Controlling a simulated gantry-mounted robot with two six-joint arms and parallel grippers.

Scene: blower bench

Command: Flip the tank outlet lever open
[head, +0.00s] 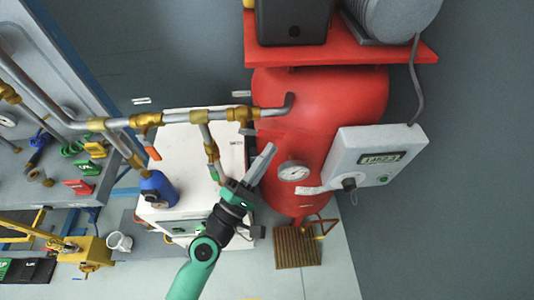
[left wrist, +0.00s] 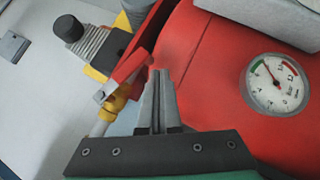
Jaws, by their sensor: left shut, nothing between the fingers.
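The red tank (head: 345,100) fills the middle of the head view and the right of the left wrist view (left wrist: 210,70). In the left wrist view a red lever (left wrist: 130,66) sits on a brass valve (left wrist: 113,104) beside the tank and slants up to the right. My left gripper (head: 269,148) is shut and empty in front of the tank. In the left wrist view its fingertips (left wrist: 157,72) are just right of the lever's upper end. I cannot tell whether they touch it. My right gripper is not in view.
A round gauge (head: 293,171) is on the tank, right of my left gripper. A grey control box (head: 375,145) stands further right. Grey pipe with brass fittings (head: 146,119) runs across above the white cabinet (head: 185,133). A blue canister (head: 158,190) stands left.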

